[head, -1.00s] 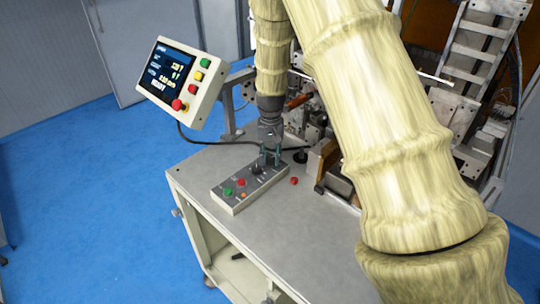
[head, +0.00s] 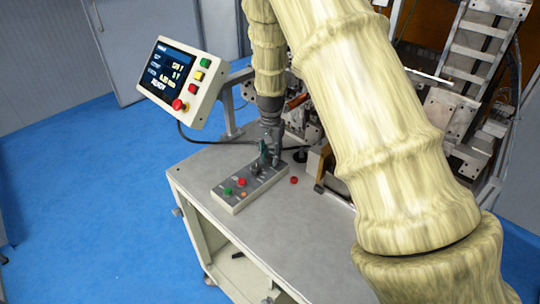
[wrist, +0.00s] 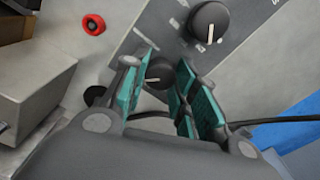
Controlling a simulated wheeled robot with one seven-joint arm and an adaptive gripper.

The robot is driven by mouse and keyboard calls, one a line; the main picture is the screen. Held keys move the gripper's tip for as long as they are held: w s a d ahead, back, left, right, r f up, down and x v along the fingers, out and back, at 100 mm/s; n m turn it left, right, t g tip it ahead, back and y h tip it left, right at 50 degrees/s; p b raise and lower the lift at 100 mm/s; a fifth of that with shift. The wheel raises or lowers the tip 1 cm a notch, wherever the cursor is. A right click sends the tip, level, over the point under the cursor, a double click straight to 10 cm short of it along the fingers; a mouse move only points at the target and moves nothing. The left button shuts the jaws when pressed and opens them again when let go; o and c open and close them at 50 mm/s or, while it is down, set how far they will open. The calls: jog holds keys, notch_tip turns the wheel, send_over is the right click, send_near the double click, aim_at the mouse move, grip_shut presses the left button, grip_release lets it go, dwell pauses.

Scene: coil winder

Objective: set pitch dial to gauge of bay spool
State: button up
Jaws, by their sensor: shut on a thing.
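My gripper (head: 266,152) points down over the far end of the grey control box (head: 233,204). In the wrist view, my gripper's teal-padded fingers (wrist: 166,62) stand on either side of a small dark dial (wrist: 160,77) with a pale pointer line, and are shut on it. A larger dark dial (wrist: 208,22) with a white pointer line is beside it, free of the fingers. It also shows in the head view (head: 256,169). The labels are too small to read, so I cannot tell which is the pitch dial. I cannot pick out the bay spool.
A tilted screen panel (head: 172,75) with several buttons stands at the back left; its text is blurred. A small red round piece (head: 294,180) lies on the grey table (head: 275,225) right of the box. Winder machinery (head: 470,110) stands at the back right. The table front is clear.

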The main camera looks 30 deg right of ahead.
aim_at(271, 157)
jog(key=shift+w+d+r, duration=0.1)
jog(key=shift+r, duration=0.05)
jog(key=o, duration=1)
jog(key=shift+o, duration=0.3)
notch_tip(271, 157, up, 12)
